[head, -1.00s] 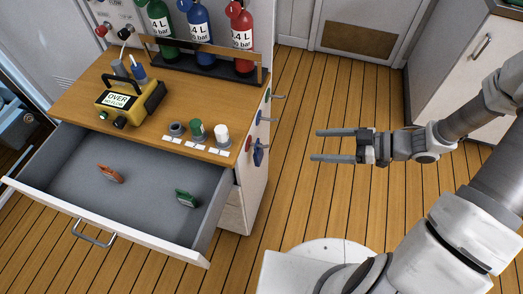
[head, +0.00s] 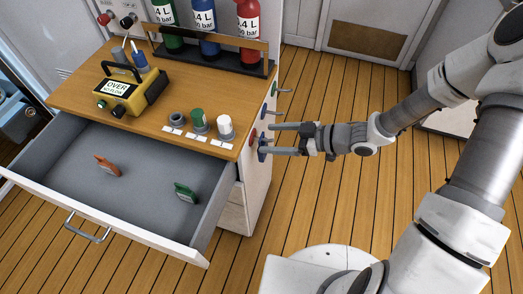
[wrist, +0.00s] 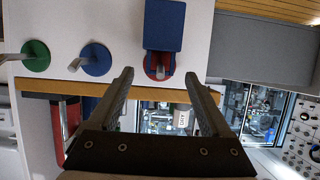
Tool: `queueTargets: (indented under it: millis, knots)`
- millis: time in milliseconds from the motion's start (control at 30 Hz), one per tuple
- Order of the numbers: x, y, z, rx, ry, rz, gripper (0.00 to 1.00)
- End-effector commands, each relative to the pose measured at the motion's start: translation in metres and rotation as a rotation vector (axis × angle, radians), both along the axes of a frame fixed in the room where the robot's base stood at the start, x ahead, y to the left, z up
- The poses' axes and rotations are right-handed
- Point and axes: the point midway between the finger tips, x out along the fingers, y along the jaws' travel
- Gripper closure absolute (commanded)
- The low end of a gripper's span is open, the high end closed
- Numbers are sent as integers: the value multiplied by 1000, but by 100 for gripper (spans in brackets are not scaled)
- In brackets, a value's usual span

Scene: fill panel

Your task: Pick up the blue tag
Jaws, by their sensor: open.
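The blue tag (wrist: 163,25) hangs on the red round peg mount (wrist: 157,66) on the cabinet's side panel in the wrist view. In the head view a little of the blue tag (head: 262,155) shows beside my lower finger, and the rest is hard to make out. My gripper (head: 268,139) is open and empty, its fingers pointing left at the panel. In the wrist view my gripper (wrist: 158,75) has its fingertips on either side of the red mount's lower part, with the tag beyond them; I cannot tell whether they touch anything.
A green mount (wrist: 36,55) and a blue mount (wrist: 96,60) with bare pegs sit beside the red one. The open drawer (head: 75,205) holds an orange tag (head: 107,165) and a green tag (head: 185,192). A yellow device (head: 130,90) stands on the cabinet top.

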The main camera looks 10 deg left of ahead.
Motion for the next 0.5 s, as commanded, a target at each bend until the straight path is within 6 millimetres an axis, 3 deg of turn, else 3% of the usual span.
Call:
queueTargets:
  millis: [133, 367, 500]
  knots:
    - [1, 12, -6, 0, 0, 0, 18]
    - [1, 13, -5, -1, -1, 0, 18]
    - [1, 13, -5, 0, -1, -1, 43]
